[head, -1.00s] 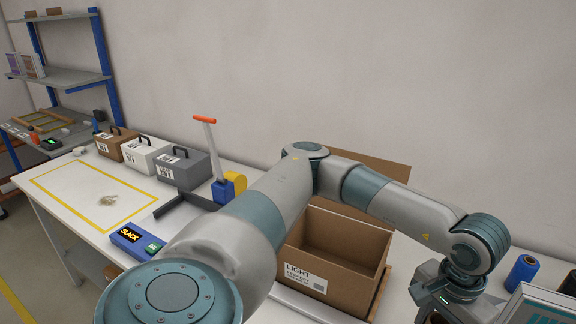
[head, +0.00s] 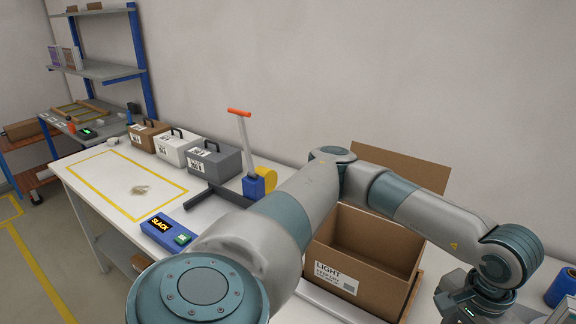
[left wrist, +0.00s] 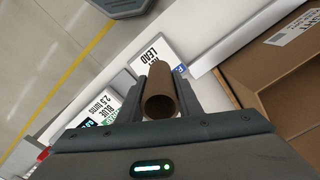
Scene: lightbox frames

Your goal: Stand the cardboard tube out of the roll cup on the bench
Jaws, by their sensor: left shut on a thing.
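The brown cardboard tube (left wrist: 159,82) is between the fingers of my left gripper (left wrist: 163,76) in the left wrist view, its open hollow end facing the camera. My left gripper is shut on it. In the head view my left arm reaches across to the lower right, where its wrist meets the bottom edge; the fingers and the tube do not show there. I cannot make out the roll cup, nor what is under the tube's far end. The white bench (head: 92,180) runs along the wall. My right gripper is not in view.
An open carton marked LIGHT (head: 345,262) stands beside my left arm. A blue spool (head: 562,287) is at the right edge. The yellow-outlined area is mostly bare.

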